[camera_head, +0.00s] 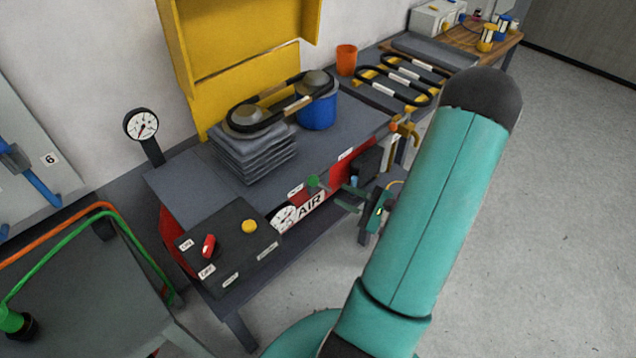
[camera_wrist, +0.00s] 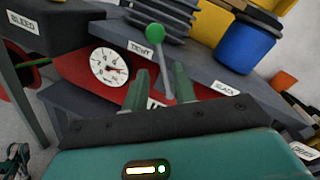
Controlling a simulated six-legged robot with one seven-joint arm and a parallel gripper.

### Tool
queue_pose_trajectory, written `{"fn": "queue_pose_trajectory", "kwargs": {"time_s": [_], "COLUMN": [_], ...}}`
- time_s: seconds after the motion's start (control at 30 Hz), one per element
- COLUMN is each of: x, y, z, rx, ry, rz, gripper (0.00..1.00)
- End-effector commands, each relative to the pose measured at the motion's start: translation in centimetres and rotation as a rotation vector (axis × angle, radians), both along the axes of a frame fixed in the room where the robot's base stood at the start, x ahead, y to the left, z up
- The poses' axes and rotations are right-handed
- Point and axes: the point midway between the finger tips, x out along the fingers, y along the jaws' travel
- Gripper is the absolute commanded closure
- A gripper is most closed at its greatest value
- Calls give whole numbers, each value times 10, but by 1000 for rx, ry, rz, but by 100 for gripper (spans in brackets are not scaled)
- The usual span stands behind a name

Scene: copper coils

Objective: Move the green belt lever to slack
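The belt lever, a grey rod with a green ball knob (camera_wrist: 155,33), stands on the bench front in the wrist view. Its knob is near the TIGHT label (camera_wrist: 142,48), and the SLACK label (camera_wrist: 226,87) is to the right. The knob also shows in the head view (camera_head: 313,181), just right of the TIGHT label. My gripper (camera_wrist: 160,80) is open, with one green finger on each side of the rod in the picture. The knob shows above the fingertips. I cannot tell whether either finger touches the rod. In the head view my gripper (camera_head: 350,190) is right of the knob.
A dial gauge (camera_wrist: 110,67) is left of the lever on the red front. A dark box with a red switch (camera_head: 208,246) and yellow button (camera_head: 250,227) is at the bench's left end. Stacked grey plates (camera_head: 255,160) and a blue drum (camera_head: 317,112) are behind. Floor at right is clear.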

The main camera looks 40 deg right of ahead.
Motion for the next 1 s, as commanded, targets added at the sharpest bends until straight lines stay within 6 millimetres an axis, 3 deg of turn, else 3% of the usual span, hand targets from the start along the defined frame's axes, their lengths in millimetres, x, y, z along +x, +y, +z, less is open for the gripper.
{"fn": "queue_pose_trajectory", "kwargs": {"time_s": [0.4,0.6,0.83,1.0], "x": [74,87,87,87], "y": [21,24,24,24], "z": [0,0,0,0], "rx": [0,0,0,0], "ry": [1,2,1,1], "rz": [4,2,2,2], "gripper": [73,73,73,100]}}
